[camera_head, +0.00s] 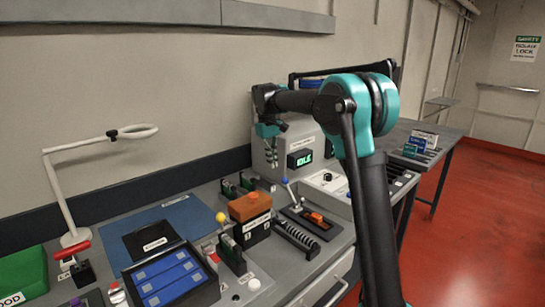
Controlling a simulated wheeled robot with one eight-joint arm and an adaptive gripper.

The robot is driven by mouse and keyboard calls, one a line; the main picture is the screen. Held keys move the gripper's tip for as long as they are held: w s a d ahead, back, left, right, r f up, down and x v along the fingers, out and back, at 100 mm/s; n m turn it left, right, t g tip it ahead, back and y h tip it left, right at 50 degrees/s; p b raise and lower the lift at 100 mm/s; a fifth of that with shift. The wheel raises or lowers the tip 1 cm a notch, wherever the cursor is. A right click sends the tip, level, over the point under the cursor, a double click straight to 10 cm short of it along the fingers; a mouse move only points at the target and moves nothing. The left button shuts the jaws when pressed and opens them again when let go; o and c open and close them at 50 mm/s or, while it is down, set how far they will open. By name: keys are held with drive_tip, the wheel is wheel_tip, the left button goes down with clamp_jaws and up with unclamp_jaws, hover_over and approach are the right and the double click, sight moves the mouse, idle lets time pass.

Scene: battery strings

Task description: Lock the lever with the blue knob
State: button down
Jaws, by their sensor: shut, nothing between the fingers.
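The lever with the blue knob (285,181) stands on the bench in the middle of the view. Its pale rod leans a little to the left, with its foot at a dark base plate next to a small orange part (313,218). My gripper (271,162) points down, shut and empty, in front of the grey box with the green display. In the picture it is above and slightly left of the blue knob, apart from it. I cannot tell its depth relative to the knob.
A yellow-knobbed lever (220,217) and an orange-topped battery block (250,208) stand left of the blue knob. A grey box with a green display (300,158) stands behind. A dark coil or spring (296,237) lies in front.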

drive_tip(key=shift+s+d+f, duration=0.7)
drive_tip(key=shift+s+f, duration=0.15)
drive_tip(key=shift+f, duration=0.1)
drive_tip(key=shift+s+d+f, duration=0.7)
drive_tip(key=shift+s+f, duration=0.1)
drive_tip(key=shift+f, duration=0.15)
